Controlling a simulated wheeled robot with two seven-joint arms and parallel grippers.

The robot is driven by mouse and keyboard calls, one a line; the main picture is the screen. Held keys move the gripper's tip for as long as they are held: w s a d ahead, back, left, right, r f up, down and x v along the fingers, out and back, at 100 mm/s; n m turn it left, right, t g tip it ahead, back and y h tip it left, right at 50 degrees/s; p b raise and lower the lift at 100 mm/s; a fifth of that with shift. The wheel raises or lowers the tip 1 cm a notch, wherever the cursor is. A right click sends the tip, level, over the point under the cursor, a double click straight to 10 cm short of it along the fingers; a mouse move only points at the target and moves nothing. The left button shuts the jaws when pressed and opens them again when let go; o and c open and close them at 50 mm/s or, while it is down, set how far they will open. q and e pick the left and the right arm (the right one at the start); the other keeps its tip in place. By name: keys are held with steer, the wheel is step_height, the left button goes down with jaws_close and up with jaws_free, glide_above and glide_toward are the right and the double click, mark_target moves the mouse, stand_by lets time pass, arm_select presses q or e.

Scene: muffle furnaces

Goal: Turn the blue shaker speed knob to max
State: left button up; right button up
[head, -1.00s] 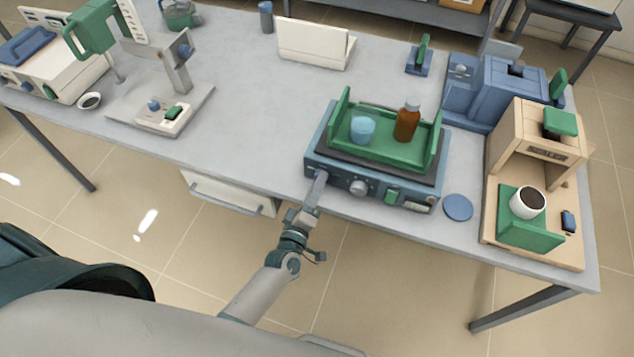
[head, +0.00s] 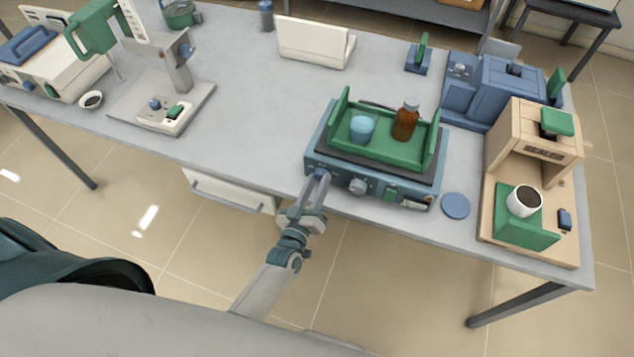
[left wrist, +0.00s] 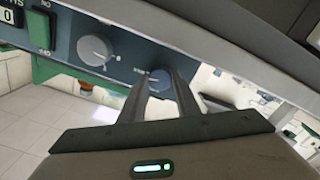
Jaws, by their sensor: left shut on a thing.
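The blue shaker (head: 334,183) stands at the table's front edge, with a green tray (head: 375,153) on top holding a light blue beaker (head: 361,128) and a brown bottle (head: 405,120). The blue knob (left wrist: 160,77) is at the left end of its front panel. My left gripper (head: 319,182) reaches it from the front. Its fingers are shut on the blue knob, one on each side; they partly hide it, so its pointer cannot be read. A grey knob (head: 358,186) sits to its right, free; it also shows in the left wrist view (left wrist: 94,49). My right gripper is not in view.
A green switch (head: 391,194) is right of the grey knob. A blue disc (head: 456,205) and a beige machine with a cup (head: 524,200) are further right. A drawer (head: 230,190) hangs under the table, left of my gripper. The table's middle is clear.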

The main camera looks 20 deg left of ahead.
arm_select(q)
steer(key=shift+f, duration=0.15)
steer(key=o, duration=1)
steer(key=shift+o, duration=0.2)
steer(key=shift+s, duration=0.1)
steer(key=s+b, duration=0.5)
steer(key=s, duration=1.2)
steer(key=shift+s+a, duration=0.15)
steer(key=shift+a, duration=0.15)
